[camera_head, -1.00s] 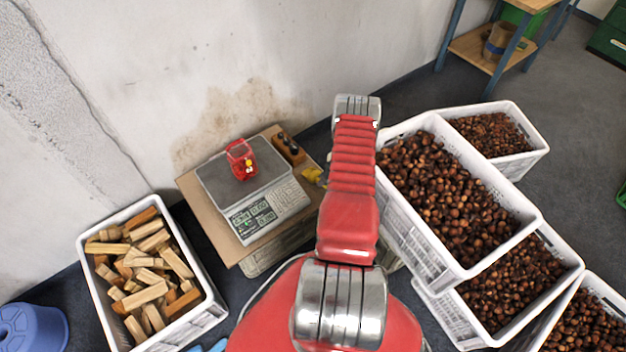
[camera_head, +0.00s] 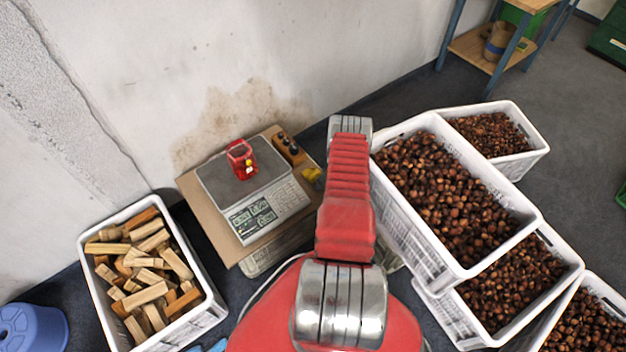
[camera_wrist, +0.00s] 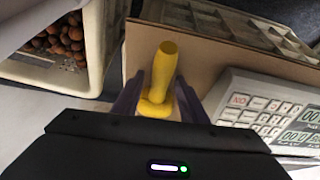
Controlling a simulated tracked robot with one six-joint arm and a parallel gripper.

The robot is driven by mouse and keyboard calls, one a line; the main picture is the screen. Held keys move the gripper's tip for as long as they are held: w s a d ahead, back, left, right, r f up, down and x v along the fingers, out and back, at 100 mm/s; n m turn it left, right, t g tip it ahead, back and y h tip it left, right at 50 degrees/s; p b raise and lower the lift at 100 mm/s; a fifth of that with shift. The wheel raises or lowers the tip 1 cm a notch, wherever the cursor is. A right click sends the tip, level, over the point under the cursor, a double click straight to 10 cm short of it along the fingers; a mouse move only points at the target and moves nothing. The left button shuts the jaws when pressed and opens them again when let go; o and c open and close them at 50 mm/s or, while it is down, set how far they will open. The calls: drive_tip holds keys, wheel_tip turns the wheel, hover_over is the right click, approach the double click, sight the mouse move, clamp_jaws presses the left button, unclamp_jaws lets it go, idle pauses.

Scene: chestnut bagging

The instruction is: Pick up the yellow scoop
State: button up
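The yellow scoop (camera_wrist: 164,68) is in the middle of the wrist view, its rounded handle pointing up the picture over the brown board. In the head view a small yellow part of it (camera_head: 312,174) shows at the right edge of the board, left of my arm. My gripper (camera_wrist: 160,84) has its two dark fingers apart, one on each side of the scoop, with gaps visible between them and the scoop. I cannot tell the exact height of the fingers relative to it. My gripper is hidden behind my arm in the head view.
A scale (camera_head: 245,185) with a red net bag (camera_head: 241,158) stands on the brown board (camera_head: 195,205). Crates of chestnuts (camera_head: 425,245) stand close on the right. A crate of wood blocks (camera_head: 207,312) stands on the left.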

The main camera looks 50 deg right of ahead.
idle(0.4)
clamp_jaws()
idle(0.4)
